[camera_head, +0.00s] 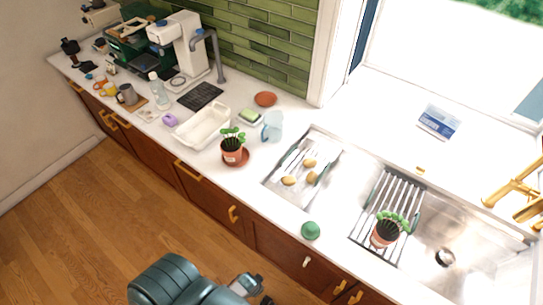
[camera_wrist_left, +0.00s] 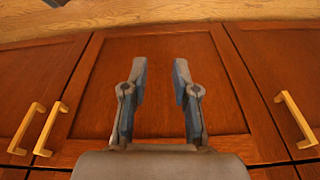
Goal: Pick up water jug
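The water jug (camera_head: 272,126) is a light blue, see-through vessel with a handle. It stands upright on the white counter, just left of the sink, in the head view. My left gripper (camera_head: 262,291) is at the bottom of the head view, in front of the cabinets and well away from the jug. In the left wrist view the left gripper (camera_wrist_left: 160,72) shows two separated fingers with nothing between them, facing brown cabinet doors. The jug is not in the left wrist view. My right gripper is in neither view.
A potted plant (camera_head: 232,150) stands close to the jug at front left. A green sponge (camera_head: 250,116) and a reddish bowl (camera_head: 265,99) lie behind it. A white tub (camera_head: 202,128) is to the left. The sink rack (camera_head: 303,168) with potatoes lies right.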

